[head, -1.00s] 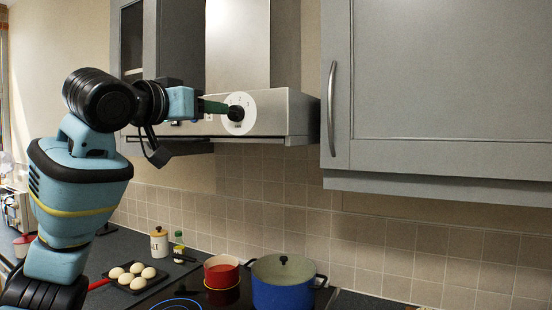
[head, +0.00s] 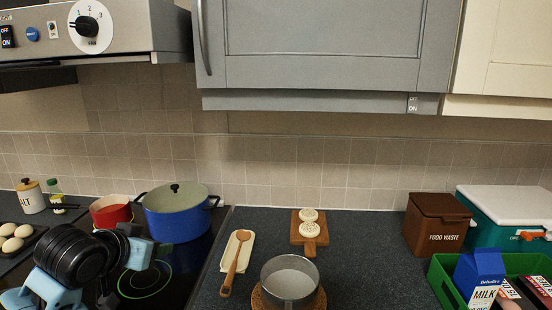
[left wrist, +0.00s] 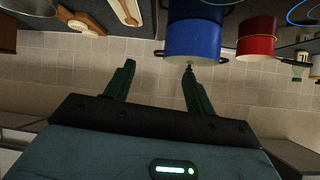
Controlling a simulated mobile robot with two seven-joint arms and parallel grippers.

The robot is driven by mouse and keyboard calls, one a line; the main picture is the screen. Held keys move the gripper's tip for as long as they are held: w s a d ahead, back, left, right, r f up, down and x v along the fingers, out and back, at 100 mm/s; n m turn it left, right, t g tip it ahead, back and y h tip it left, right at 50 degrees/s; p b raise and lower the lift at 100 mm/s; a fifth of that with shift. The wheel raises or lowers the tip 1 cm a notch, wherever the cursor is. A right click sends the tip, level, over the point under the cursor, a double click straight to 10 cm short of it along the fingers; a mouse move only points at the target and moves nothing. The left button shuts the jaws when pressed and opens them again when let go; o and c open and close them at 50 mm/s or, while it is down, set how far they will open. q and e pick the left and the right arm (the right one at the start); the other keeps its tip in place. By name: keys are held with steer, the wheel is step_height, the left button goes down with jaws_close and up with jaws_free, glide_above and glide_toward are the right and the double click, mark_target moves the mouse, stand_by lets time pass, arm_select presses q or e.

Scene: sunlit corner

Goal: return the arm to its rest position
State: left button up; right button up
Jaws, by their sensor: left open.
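My left arm (head: 72,256) is low at the lower left of the head view, beside the stove. It is well below the range hood and its round fan dial (head: 90,26). My left gripper (left wrist: 157,82) shows in the left wrist view with its two dark green fingers apart and nothing between them. In the head view the gripper's light blue body shows left of the blue pot (head: 180,222), but its fingertips are hard to make out. In the wrist view the blue pot (left wrist: 193,40) appears beyond the fingers. My right gripper is in neither view.
A red pot (head: 110,213) stands on the cooktop near the blue pot, with eggs (head: 14,238) at the left. A wooden spoon (head: 236,265), a grey saucepan (head: 290,277), a brown food waste box (head: 437,225) and a green crate (head: 437,277) line the counter.

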arm_select(q)
steer(key=s+d+f+g, duration=0.2)
steer(key=s+f, duration=0.6)
steer(key=f, duration=0.3)
steer(key=s+d+f+g, duration=0.1)
steer(key=s+f+g, duration=0.2)
steer(key=s+f, duration=0.7)
steer(key=s+f+g, duration=0.1)
steer(key=s+f, duration=0.2)
steer(key=s, duration=0.4)
steer(key=s+f+g+y, duration=0.1)
steer(key=s+f+g, duration=0.15)
steer(key=s, duration=0.35)
steer(key=s+f+g, duration=0.1)
steer(key=s+f, duration=0.3)
steer(key=s, duration=0.3)
steer(key=w+d+f+t+h, duration=0.1)
steer(key=w+d+f+t, duration=0.1)
steer(key=w+f+t, duration=0.4)
steer(key=shift+w+d+f+n+t, duration=0.35)
steer(key=shift+f+t, duration=0.7)
steer(key=shift+f, duration=0.7)
steer(key=shift+a, duration=0.1)
